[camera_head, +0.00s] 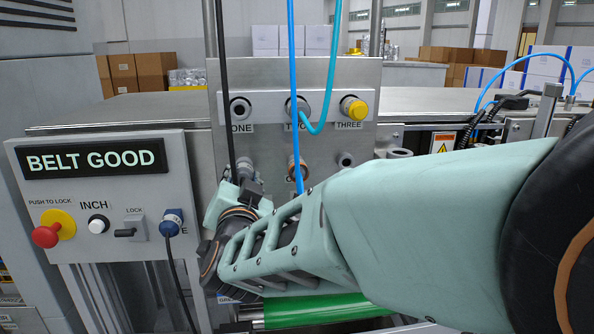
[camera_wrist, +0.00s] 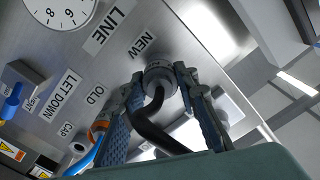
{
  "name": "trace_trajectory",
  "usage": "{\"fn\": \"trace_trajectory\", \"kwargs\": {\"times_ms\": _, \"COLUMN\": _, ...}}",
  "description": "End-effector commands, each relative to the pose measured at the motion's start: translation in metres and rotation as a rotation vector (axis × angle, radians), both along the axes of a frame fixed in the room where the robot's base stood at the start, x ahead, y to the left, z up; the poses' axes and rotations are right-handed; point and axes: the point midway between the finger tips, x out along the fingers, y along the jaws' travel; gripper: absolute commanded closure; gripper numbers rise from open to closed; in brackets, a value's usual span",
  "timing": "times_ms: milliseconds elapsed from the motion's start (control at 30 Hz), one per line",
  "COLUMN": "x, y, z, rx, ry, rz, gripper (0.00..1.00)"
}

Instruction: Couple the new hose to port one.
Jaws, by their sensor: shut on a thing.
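The new hose is black (camera_head: 224,90); it hangs from above down to my gripper (camera_head: 245,182). In the wrist view, my gripper (camera_wrist: 162,82) is shut on the hose's grey round coupling (camera_wrist: 158,70), at the holder labelled NEW. Whether the coupling is still seated there I cannot tell. Port three (camera_head: 354,108) wears a yellow cap.
A blue hose (camera_head: 296,60) hangs in front of port two, down to the orange-ringed OLD holder (camera_head: 293,166); the holder also shows in the wrist view (camera_wrist: 99,126). The CAP peg (camera_head: 345,159) is bare. A control box (camera_head: 100,175) reading BELT GOOD stands left.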

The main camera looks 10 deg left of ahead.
Motion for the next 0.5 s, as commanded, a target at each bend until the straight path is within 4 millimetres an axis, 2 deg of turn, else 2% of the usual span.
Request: {"fn": "trace_trajectory", "kwargs": {"times_ms": 500, "x": -0.016, "y": -0.003, "z": 0.001, "rx": 0.0, "ry": -0.002, "rz": 0.001, "gripper": 1.0}}
